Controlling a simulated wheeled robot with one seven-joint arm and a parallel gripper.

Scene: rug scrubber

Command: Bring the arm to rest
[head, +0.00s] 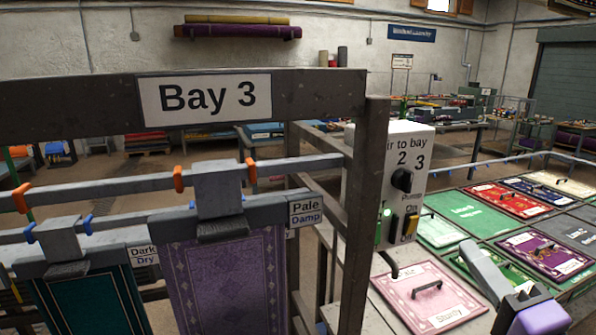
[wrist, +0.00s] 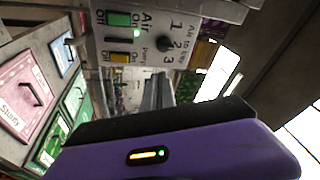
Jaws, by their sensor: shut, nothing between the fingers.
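In the wrist view my gripper (wrist: 190,140) fills the lower part as a purple body with a dark upper edge and a small lit indicator. The panel also shows in the wrist view (wrist: 200,30), with a green Air switch (wrist: 118,19), a yellow switch (wrist: 119,57) and a black knob (wrist: 164,44).
A dark frame marked Bay 3 (head: 205,97) stands at the left, with a purple rug (head: 225,275) and a dark green rug (head: 95,305) hanging from clamps. A bench with labelled lids, one pink (head: 430,298), lies beneath my arm. Floor shows behind.

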